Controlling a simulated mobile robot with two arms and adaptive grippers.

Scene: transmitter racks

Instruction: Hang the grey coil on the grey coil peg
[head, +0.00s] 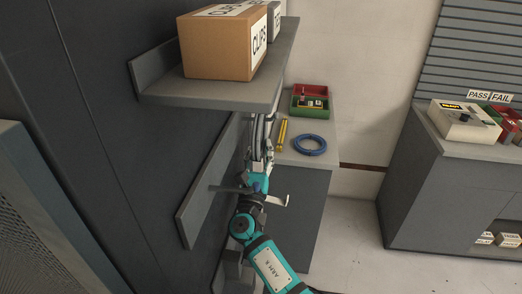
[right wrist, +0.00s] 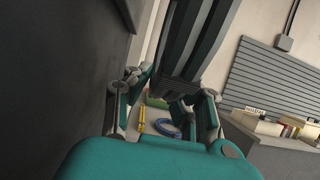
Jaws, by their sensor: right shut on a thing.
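My right gripper (head: 258,158) is shut on the grey coil (head: 259,128), which rises from the fingers beside the wall, just below the shelf's front edge. The shelf hides the coil's upper part. In the right wrist view the coil (right wrist: 196,40) shows as thick dark grey bands running up from between the fingers (right wrist: 165,92). A grey peg (head: 277,199) with an upturned tip sticks out from the wall rail (head: 205,190), partly behind my right wrist. I cannot tell whether it is the grey coil peg. The coil is above it and apart from it. My left gripper is not in view.
A shelf (head: 205,95) with a cardboard CLIPS box (head: 217,47) overhangs close to the coil. Behind, a counter holds a blue coil (head: 309,145), yellow sticks (head: 282,133) and a red-green tray (head: 310,103). A bench (head: 450,190) stands right; the floor between is clear.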

